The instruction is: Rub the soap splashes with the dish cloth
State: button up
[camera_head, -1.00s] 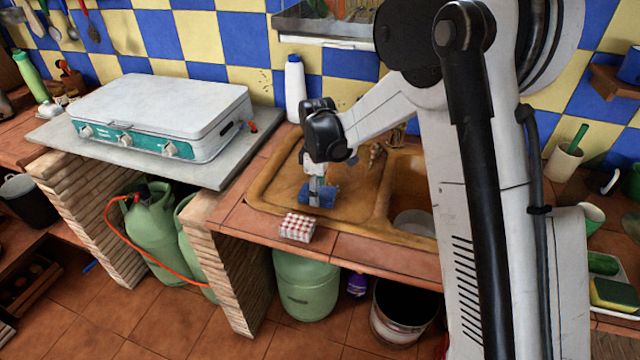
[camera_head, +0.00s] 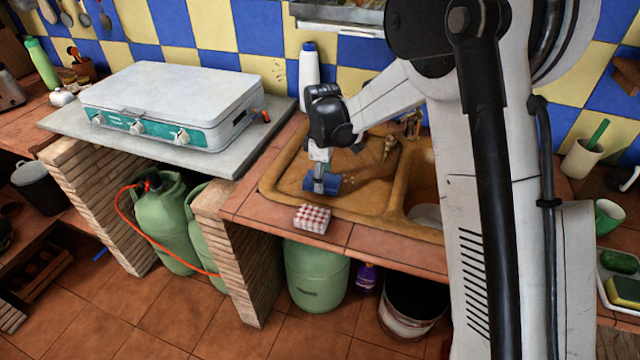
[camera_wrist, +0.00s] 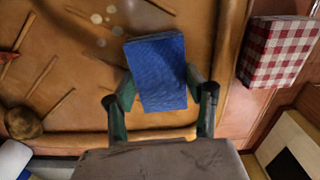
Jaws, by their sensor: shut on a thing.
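The blue dish cloth (camera_head: 322,184) is a folded rectangular pad. My gripper (camera_head: 320,172) is shut on it and holds it over the brown sink's ribbed drainboard (camera_head: 290,178). The wrist view shows the cloth (camera_wrist: 158,75) between the two fingers of my gripper (camera_wrist: 160,95). Pale round soap splashes (camera_wrist: 97,18) lie on the drainboard just beyond the cloth's upper left corner in the wrist view. They are hard to make out in the head view. Whether the cloth touches the surface I cannot tell. Anything under the cloth is hidden.
A red-and-white checkered block (camera_head: 312,218) sits on the tiled counter in front of the drainboard. The tap (camera_head: 390,148) stands behind. A white bottle (camera_head: 309,66) is at the wall. A white stove (camera_head: 170,100) stands left. The sink basin (camera_head: 425,175) lies right, partly behind my arm.

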jog(key=shift+w+d+f, duration=0.1)
jog(key=shift+w+d, duration=0.1)
jog(key=shift+w, duration=0.25)
jog(key=shift+w+d+b, duration=0.1)
jog(key=shift+w+d, duration=0.2)
jog(key=shift+w, duration=0.5)
jog(key=shift+w+d+b, duration=0.15)
jog(key=shift+w+d, duration=0.15)
jog(key=shift+w, duration=0.55)
jog(key=shift+w+d+b, duration=0.1)
jog(key=shift+w+d, duration=0.2)
jog(key=shift+w, duration=0.5)
jog(key=shift+w+d, duration=0.15)
jog(key=shift+w, duration=0.25)
jog(key=shift+w+d, duration=0.15)
jog(key=shift+w, duration=0.15)
jog(key=r, duration=0.2)
jog(key=r+p, duration=0.1)
jog(key=shift+s+r, duration=0.2)
jog(key=shift+r, duration=0.15)
jog(key=shift+w+r, duration=0.15)
jog(key=shift+r, duration=0.1)
jog(key=shift+r+p, duration=0.95)
jog(key=shift+r, duration=1.1)
